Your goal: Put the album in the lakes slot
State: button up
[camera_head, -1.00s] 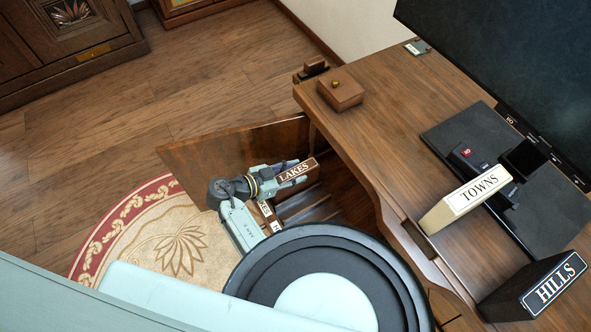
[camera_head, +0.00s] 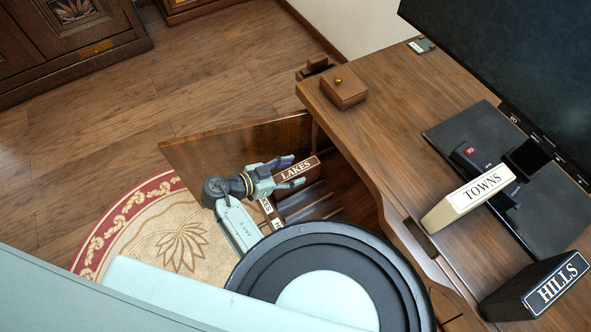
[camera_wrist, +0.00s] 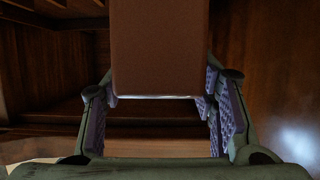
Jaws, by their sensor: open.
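The brown album (camera_head: 297,170) with a white LAKES label stands inside the open cabinet of the desk. In the wrist view the album (camera_wrist: 160,45) shows as a plain brown face between my fingers. My gripper (camera_head: 293,173) is open around the album's near end. Slot labels (camera_head: 266,204) show below the gripper, one ending in "KES", partly hidden. The album's bottom and its seating in the slot are hidden.
The open cabinet door (camera_head: 225,146) stands behind my arm. On the desk top (camera_head: 385,110) are a cream TOWNS album (camera_head: 468,199), a black HILLS album (camera_head: 535,287), a small wooden box (camera_head: 344,88) and a monitor (camera_head: 510,60). The wooden floor at the left is clear.

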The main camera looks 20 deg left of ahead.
jog(key=b+v, duration=0.1)
jog(key=v, duration=0.9)
